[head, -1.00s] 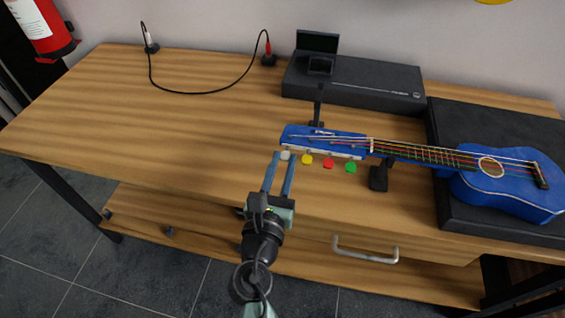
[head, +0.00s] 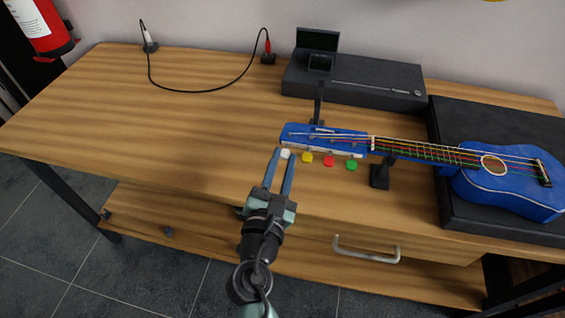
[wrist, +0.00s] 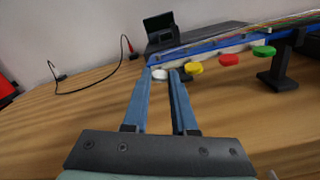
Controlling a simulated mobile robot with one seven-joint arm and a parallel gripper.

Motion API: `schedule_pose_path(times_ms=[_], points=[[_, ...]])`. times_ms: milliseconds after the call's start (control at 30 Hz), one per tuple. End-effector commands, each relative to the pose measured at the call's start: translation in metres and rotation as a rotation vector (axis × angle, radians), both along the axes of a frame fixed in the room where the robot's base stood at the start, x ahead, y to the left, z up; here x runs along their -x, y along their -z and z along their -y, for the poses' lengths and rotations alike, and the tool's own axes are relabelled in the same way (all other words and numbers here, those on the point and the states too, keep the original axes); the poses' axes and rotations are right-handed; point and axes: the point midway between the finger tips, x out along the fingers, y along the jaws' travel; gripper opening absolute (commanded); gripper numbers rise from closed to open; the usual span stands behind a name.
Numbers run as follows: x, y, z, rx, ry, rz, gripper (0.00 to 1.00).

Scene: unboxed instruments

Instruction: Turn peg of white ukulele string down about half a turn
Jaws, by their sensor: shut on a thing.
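The blue ukulele (head: 505,190) lies with its body on a black case at the right and its headstock (head: 300,133) toward the left. Along the headstock's near side are the white peg (head: 285,154), yellow peg (head: 307,158), red peg (head: 328,161) and green peg (head: 351,165). My gripper (head: 281,156) is shut on the white peg, with a blue finger on each side of it. In the wrist view the white peg (wrist: 159,74) shows between the fingertips, close to the yellow peg (wrist: 194,68). The gripper's twist and the white string's winding are hard to make out.
Black stands (head: 380,175) support the neck. A black tuner box (head: 355,84) with a raised small screen stands behind. A cable (head: 205,91) with two plugs lies at the back left. The left of the wooden table (head: 130,110) is clear.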

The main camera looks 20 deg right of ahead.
Motion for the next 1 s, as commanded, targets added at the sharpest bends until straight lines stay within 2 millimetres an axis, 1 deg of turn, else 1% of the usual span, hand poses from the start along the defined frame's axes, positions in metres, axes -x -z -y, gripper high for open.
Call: schedule_pose_path(times_ms=[1000], points=[[0.0001,0.0031,0.0001,-0.803,-0.001,0.541,0.0]])
